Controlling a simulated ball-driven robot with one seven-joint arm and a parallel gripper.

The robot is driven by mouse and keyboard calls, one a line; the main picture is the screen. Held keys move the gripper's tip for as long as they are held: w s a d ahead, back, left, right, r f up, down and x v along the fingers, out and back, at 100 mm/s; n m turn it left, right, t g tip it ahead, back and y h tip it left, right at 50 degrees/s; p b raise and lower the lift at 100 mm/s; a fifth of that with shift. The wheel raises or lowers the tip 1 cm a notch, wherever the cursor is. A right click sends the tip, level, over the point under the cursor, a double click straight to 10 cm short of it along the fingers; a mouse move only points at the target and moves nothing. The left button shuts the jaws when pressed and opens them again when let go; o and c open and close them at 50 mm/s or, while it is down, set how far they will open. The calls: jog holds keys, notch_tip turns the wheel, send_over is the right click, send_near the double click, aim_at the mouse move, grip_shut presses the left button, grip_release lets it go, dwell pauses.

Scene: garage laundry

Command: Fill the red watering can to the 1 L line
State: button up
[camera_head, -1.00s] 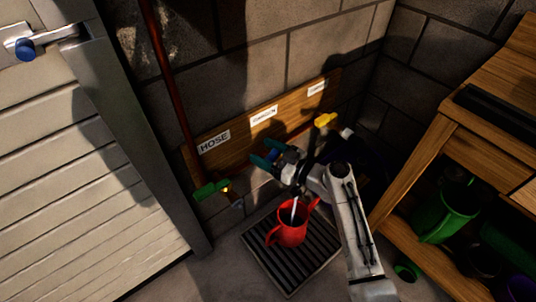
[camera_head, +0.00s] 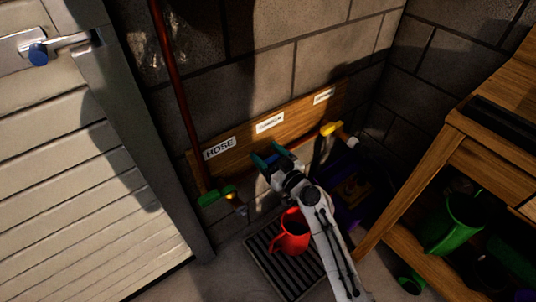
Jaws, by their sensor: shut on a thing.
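The red watering can (camera_head: 289,240) stands upright on the slatted drain grate (camera_head: 263,250) by the wall. Its right side is hidden behind my arm, and I cannot read its level or its 1 L line. My gripper (camera_head: 273,157) is at the board below the middle label, above the can. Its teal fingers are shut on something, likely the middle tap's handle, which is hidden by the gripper. No water stream shows at the can's mouth.
A green-handled tap (camera_head: 213,197) is under the HOSE label (camera_head: 219,149); a yellow-handled tap (camera_head: 331,128) is at right. A dark purple container (camera_head: 352,192) stands beneath it. A wooden bench (camera_head: 450,150) with green cans blocks the right; a door (camera_head: 80,160) is at left.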

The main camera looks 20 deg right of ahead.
jog(key=o, duration=1.4)
jog(key=shift+o, duration=0.2)
jog(key=v, duration=1)
jog(key=shift+s+d, duration=0.15)
jog(key=shift+s, duration=0.2)
